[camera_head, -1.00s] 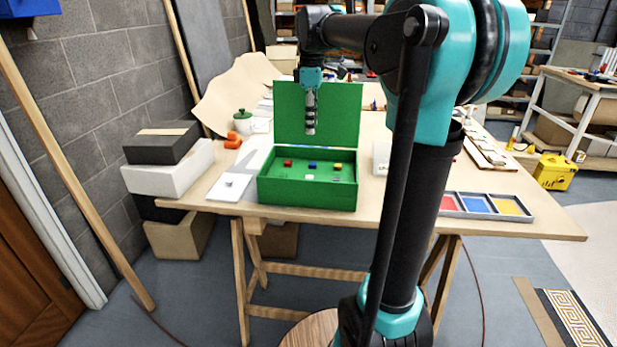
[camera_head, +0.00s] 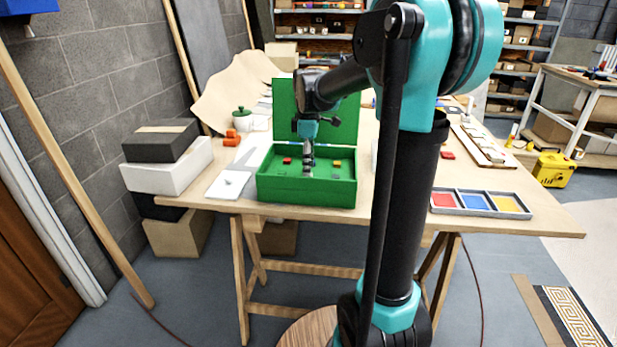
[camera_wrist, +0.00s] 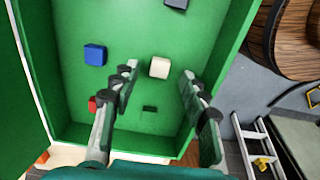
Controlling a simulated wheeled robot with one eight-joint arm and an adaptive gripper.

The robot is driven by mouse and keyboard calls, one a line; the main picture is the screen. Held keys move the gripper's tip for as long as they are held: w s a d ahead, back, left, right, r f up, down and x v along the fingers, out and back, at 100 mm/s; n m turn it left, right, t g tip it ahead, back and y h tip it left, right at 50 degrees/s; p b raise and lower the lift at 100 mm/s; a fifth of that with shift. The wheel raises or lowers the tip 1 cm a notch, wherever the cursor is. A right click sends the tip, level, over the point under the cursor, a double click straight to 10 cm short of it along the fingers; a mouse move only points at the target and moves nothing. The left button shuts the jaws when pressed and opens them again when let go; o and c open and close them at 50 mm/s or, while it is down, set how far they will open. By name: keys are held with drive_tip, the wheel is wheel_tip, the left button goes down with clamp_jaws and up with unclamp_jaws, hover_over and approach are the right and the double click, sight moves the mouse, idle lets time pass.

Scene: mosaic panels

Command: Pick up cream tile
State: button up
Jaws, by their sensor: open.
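The cream tile (camera_wrist: 159,67) lies on the floor of the open green box (camera_head: 305,193). It shows in the wrist view just beyond and between my fingertips. In the head view my gripper (camera_head: 308,165) hides it. My gripper also shows in the wrist view (camera_wrist: 159,76), its two fingers spread wide with nothing held. It points down into the box. I cannot tell whether the fingertips are level with the tile.
A blue tile (camera_wrist: 95,54) and a red tile (camera_wrist: 92,103) lie left of my fingers, and a dark tile (camera_wrist: 176,3) lies at the top edge. A yellow tile (camera_head: 337,163) is in the box. The box walls and raised lid (camera_head: 345,118) surround my gripper.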

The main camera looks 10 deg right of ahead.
drive_tip(key=shift+f, duration=1.05)
drive_tip(key=c, duration=0.9)
drive_tip(key=shift+r, duration=0.1)
drive_tip(key=shift+c, duration=0.2)
